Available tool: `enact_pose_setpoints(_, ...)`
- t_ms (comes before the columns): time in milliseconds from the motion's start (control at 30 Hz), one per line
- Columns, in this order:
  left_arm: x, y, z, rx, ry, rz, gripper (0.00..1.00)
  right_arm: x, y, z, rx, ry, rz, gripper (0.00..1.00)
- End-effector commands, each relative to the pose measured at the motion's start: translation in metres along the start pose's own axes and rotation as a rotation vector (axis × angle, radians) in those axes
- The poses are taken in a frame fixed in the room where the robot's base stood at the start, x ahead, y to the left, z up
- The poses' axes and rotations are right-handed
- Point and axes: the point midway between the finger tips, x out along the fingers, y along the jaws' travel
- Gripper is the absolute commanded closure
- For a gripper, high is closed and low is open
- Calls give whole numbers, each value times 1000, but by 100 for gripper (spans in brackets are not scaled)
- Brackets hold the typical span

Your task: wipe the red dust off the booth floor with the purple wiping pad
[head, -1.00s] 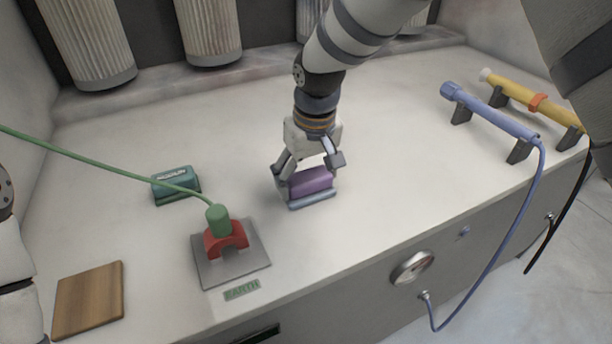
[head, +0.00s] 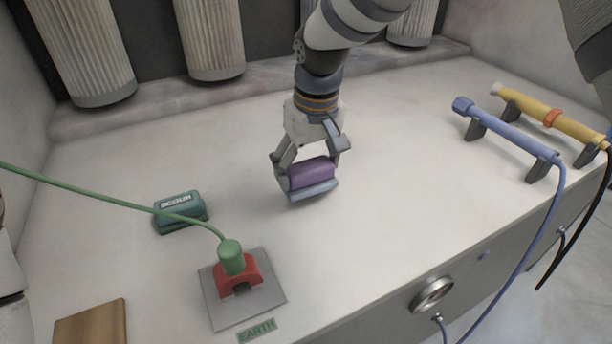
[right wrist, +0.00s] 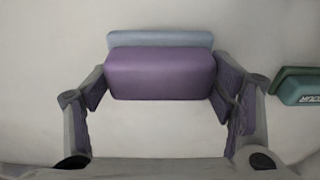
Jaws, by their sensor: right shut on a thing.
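The purple wiping pad (head: 312,173) has a pale blue-grey underside and is held over the pale booth floor (head: 400,150), slightly tilted. I cannot tell whether it touches the floor. My right gripper (head: 312,165) is shut on the pad's two ends; the pad also fills the middle of the right wrist view (right wrist: 160,75). I make out no clear red dust on the floor; faint reddish smudges show along the back ledge (head: 150,115). Only pale parts of my left arm show at the left edge, and its gripper is out of view.
A teal labelled block (head: 180,212) and a red clamp (head: 240,275) on a grey plate, with a green cable, stand left of the pad. A wooden board (head: 90,325) lies front left. Blue (head: 505,130) and yellow (head: 550,115) tubes sit on stands at right. Pleated filters (head: 210,40) hang behind.

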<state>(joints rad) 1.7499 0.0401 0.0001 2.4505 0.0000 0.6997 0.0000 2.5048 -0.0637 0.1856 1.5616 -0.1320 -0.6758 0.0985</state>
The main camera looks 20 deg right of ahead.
Motion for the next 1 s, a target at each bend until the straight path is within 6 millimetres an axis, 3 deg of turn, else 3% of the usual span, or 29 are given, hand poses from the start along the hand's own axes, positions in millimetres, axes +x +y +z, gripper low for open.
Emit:
enact_pose_setpoints(433,0,0,0,0,0,0,100,-39,4,-1,2,1,0,50)
enact_pose_setpoints(1000,0,0,0,0,1,0,100,-42,5,-1,3,0,0,50)
